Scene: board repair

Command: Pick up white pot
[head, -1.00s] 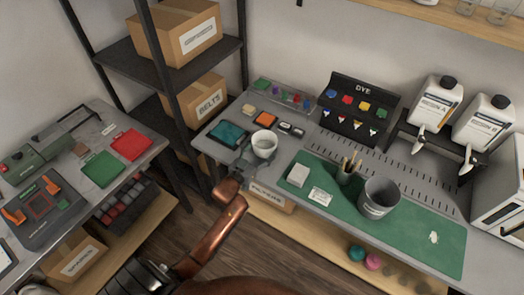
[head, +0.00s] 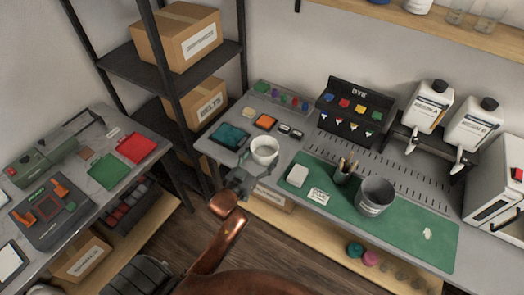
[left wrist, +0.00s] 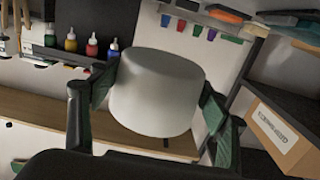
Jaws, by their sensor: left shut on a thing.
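The white pot (head: 264,149) is in my left gripper (head: 246,172), near the front left part of the grey workbench. In the left wrist view the pot (left wrist: 157,92) fills the space between the two green-padded fingers (left wrist: 160,100), one on each side of it. The left gripper is shut on the pot. The pot looks upright in the head view, and its open rim shows. The left wrist view shows its wall and closed end. My right gripper is in neither view.
A teal-screened tablet (head: 229,136) lies left of the pot. A white block (head: 297,176), a brush cup (head: 345,171) and a grey bucket (head: 376,196) stand on the green mat (head: 425,215) to the right. A dark shelf with boxes (head: 200,98) stands behind left.

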